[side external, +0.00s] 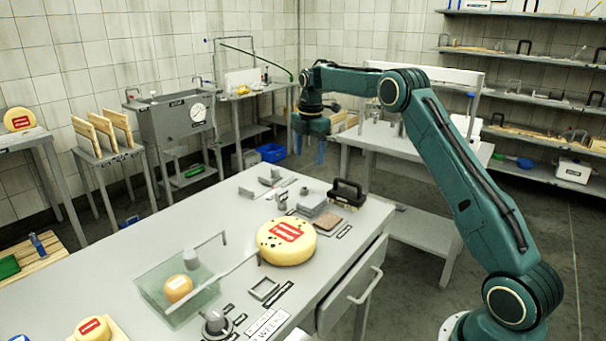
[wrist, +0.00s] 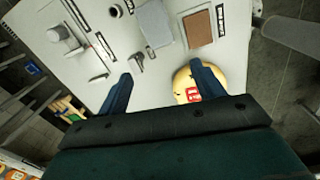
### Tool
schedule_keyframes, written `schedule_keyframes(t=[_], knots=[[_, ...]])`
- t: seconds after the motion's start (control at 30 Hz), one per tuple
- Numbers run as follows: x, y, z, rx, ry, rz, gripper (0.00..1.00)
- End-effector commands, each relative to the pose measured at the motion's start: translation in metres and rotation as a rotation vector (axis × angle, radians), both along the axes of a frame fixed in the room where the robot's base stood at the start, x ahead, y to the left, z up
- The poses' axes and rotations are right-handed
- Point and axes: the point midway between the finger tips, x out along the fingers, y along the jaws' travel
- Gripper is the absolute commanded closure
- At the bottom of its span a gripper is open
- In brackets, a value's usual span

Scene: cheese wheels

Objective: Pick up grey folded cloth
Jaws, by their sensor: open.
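The grey folded cloth (side external: 312,200) lies flat on the grey work table (side external: 130,235), near its far right part. In the wrist view the cloth (wrist: 155,23) shows at the top, ahead of the fingers. My gripper (side external: 308,152) is above and beyond the table's far end, apart from the cloth. Its two blue fingers stand wide apart in the wrist view (wrist: 164,84), with nothing between them but tabletop below.
A brown pad (side external: 326,221) lies right beside the cloth. A large yellow cheese wheel (side external: 286,250) with a red label sits nearer the camera. A black-handled tool (side external: 345,192) stands behind the cloth.

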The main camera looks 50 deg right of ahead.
Motion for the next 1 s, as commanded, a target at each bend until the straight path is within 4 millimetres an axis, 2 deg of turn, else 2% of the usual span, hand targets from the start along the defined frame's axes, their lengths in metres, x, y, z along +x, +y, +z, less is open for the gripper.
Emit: schedule_keyframes(t=[0.03,0.1,0.3,0.67,0.77,1.0], knots=[[0.003,-0.009,-0.012,0.004,0.012,0.026,0.33],[0.006,-0.016,-0.023,0.006,0.022,0.064,0.33],[0.010,-0.030,-0.042,0.013,0.038,0.126,0.33],[0.010,-0.031,-0.050,0.015,0.041,0.136,0.33],[0.010,-0.031,-0.058,0.015,0.042,0.136,0.33],[0.010,-0.030,-0.093,0.015,0.043,0.135,0.33]])
